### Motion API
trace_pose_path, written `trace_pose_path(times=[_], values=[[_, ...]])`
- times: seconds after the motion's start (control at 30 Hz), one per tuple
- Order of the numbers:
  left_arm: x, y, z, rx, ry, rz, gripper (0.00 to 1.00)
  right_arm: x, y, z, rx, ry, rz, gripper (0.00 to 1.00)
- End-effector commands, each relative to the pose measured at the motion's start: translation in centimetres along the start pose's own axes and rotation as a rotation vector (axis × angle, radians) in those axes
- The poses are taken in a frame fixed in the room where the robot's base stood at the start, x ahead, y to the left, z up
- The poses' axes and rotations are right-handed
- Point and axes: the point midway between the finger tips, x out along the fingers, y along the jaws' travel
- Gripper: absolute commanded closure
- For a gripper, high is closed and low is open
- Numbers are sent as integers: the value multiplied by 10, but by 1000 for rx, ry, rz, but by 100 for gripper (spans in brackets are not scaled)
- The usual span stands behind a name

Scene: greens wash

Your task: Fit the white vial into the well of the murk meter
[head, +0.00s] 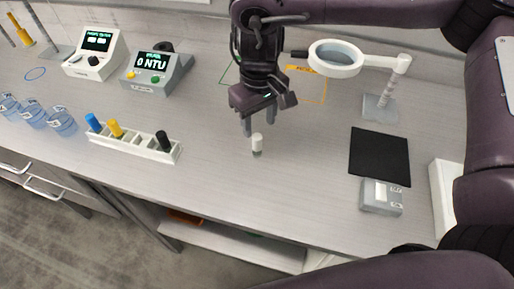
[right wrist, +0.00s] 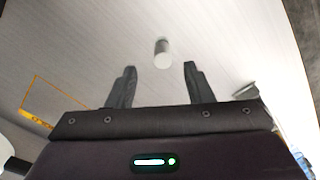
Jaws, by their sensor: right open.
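The white vial (head: 257,142) stands upright on the bench, just below and in front of my right gripper in the head view. My right gripper (head: 260,127) is open and empty, pointing down. In the right wrist view the vial (right wrist: 162,52) shows beyond and between the two spread fingertips of the gripper (right wrist: 160,68), touching neither. The murk meter (head: 157,72) is a grey box at the back left, its screen reading 0 NTU, with a yellow and a green button. A dark round part shows at its top. My left gripper is not in view.
A white rack (head: 133,143) holds blue, yellow and black-capped vials. Several clear beakers (head: 62,122) stand at left. Another instrument (head: 93,55) is beside the meter. A magnifier (head: 336,58), black mat (head: 380,156) and grey box (head: 381,196) are at right. The bench between rack and white vial is clear.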

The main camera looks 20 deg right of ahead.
Motion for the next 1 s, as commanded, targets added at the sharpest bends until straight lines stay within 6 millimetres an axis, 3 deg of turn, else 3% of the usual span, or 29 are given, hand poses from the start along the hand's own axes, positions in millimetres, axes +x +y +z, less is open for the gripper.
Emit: trace_pose_path(times=[0.4,0.7,1.0], values=[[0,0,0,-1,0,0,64,52,-4,-1,2,-1,-2,53],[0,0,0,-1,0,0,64,56,-4,-1,2,2,1,55],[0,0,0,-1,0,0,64,56,-4,-1,2,1,1,94]])
